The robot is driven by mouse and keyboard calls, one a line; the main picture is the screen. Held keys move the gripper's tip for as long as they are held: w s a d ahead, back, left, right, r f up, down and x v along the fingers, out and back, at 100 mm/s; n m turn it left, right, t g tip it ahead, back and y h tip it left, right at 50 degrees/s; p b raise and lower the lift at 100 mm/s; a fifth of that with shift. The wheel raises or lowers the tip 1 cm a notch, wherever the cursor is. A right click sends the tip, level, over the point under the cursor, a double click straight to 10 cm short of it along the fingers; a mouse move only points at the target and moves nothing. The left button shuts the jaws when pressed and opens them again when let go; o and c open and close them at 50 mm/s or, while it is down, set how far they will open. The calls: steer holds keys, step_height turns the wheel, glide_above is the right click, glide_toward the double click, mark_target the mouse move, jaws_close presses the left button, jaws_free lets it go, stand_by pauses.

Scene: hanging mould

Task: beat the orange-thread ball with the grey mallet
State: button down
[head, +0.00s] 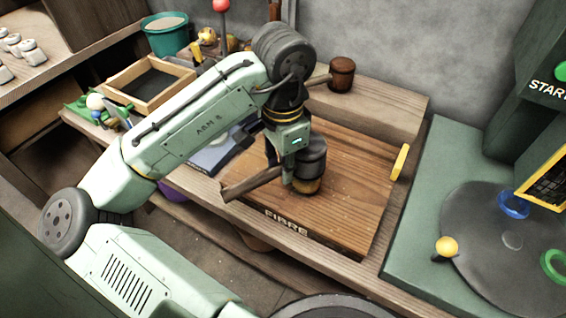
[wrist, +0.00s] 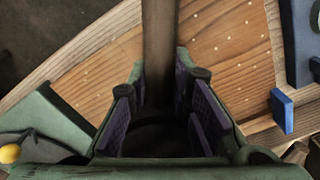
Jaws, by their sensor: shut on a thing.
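My gripper (head: 287,160) is over the wooden board marked FIBRE (head: 345,170), shut on the handle of the grey mallet (head: 312,152). The handle slants down to the left in the head view. In the wrist view the handle (wrist: 160,40) runs between the purple pads of my gripper (wrist: 160,90). The mallet's dark grey head is over the orange-thread ball (head: 308,187), which shows only as an orange-brown edge beneath it. The head looks in contact with the ball or very close above it; I cannot tell which.
A brown mallet (head: 342,73) lies on the raised back ledge. A yellow piece (head: 400,161) is at the board's right edge. Right of it is a green station with a grey disc (head: 500,270) and a yellow knob (head: 447,246). A wooden frame (head: 148,82) and teal bucket (head: 165,38) stand at left.

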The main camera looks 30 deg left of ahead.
step_height(320, 180, up, 4)
steer(key=p, duration=0.3)
steer(key=shift+f+b, duration=1.55)
steer(key=shift+f, duration=0.9)
step_height(320, 180, up, 5)
steer(key=p, duration=0.5)
steer(key=shift+f, duration=0.25)
steer(key=shift+r+p, duration=0.3)
steer(key=shift+r, duration=2.25)
steer(key=shift+f, duration=0.1)
